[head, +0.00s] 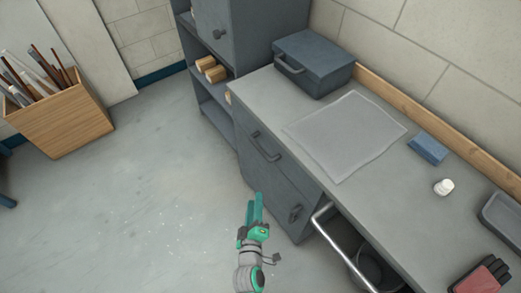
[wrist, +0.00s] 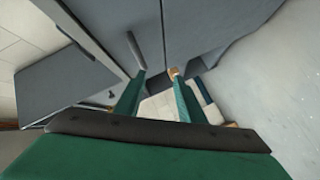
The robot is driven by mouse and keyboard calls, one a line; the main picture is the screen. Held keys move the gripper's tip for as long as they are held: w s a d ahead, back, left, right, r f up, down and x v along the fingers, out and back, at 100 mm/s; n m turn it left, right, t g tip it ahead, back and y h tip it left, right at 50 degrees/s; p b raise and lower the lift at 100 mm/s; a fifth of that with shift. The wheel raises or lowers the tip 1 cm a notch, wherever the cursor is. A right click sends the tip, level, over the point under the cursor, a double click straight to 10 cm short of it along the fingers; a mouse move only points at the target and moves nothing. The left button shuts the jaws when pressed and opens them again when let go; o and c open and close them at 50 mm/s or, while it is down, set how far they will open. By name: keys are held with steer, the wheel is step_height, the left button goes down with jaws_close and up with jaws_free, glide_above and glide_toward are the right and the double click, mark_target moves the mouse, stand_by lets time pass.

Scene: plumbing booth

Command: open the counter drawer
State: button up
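The counter drawer (head: 252,151) is the upper front of the grey cabinet under the worktop. It looks shut, flush with the front around it. Its dark bar handle (head: 264,149) is uncovered in the head view. In the wrist view a bar handle (wrist: 136,50), which looks like the drawer's, shows just beyond the left fingertip. My gripper (head: 254,203) is teal and in front of the cabinet, nearer the camera than the drawer handle. In the wrist view its two fingers (wrist: 159,77) stand apart with nothing between them. I see no contact with the handle.
Below the drawer is a door with a latch (head: 295,213). A metal rail (head: 340,247) runs right of it. The worktop (head: 260,94) holds a blue toolbox (head: 312,64), a sheet (head: 345,134) and a sponge (head: 428,148). The floor (head: 150,190) to the left is open, with a wooden box (head: 62,125) beyond.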

mark_target(260, 150)
steer(key=w+n, duration=0.1)
steer(key=w, duration=0.6)
steer(key=w+d+n+h, duration=0.1)
steer(key=w, duration=0.7)
steer(key=w+d+r+n, duration=0.1)
steer(key=w, duration=0.6)
steer(key=shift+w+r+t, duration=0.1)
steer(key=shift+w+t, duration=0.1)
steer(key=shift+t, duration=0.1)
steer(key=shift+c, duration=0.4)
jaws_close()
